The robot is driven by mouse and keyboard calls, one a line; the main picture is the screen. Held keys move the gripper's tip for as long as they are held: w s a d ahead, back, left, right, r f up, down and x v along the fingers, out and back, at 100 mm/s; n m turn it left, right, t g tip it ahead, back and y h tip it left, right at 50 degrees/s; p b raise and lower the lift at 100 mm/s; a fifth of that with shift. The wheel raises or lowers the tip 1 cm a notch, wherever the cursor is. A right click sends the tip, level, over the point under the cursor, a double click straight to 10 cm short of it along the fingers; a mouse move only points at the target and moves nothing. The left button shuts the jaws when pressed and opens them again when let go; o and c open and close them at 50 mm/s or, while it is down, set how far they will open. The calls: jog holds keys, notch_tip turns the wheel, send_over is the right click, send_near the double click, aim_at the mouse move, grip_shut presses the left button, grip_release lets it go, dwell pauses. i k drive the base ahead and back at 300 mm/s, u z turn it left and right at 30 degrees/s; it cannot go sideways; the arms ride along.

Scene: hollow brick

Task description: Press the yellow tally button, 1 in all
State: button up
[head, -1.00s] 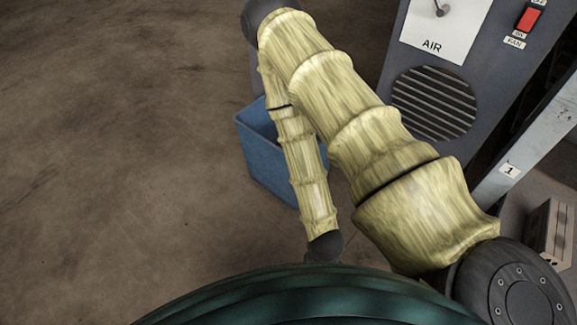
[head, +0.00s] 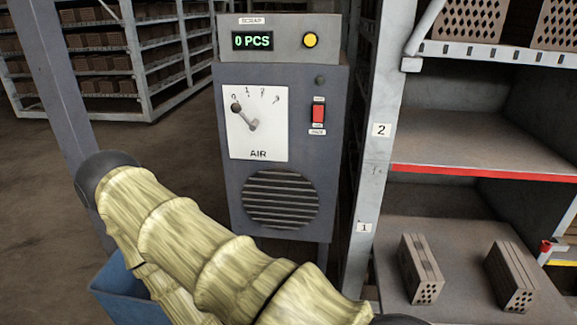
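The yellow tally button (head: 310,40) is a round button on the right of a grey box marked SCRAP. The box's green display (head: 252,41) reads 0 PCS. The box sits on top of a grey control cabinet (head: 335,150). My arm, in a bamboo-like covering, crosses the lower left of the head view, below and left of the button. My gripper is not in view. Nothing touches the button.
The cabinet carries an AIR dial (head: 258,122), a red switch (head: 318,113) and a round vent (head: 281,199). A shelf rack (head: 480,170) with hollow bricks (head: 422,268) stands close on the right. A blue bin (head: 112,290) is partly behind my arm. A grey post (head: 58,90) rises at left.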

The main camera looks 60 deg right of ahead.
aim_at(310, 40)
jog(key=z, duration=1.8)
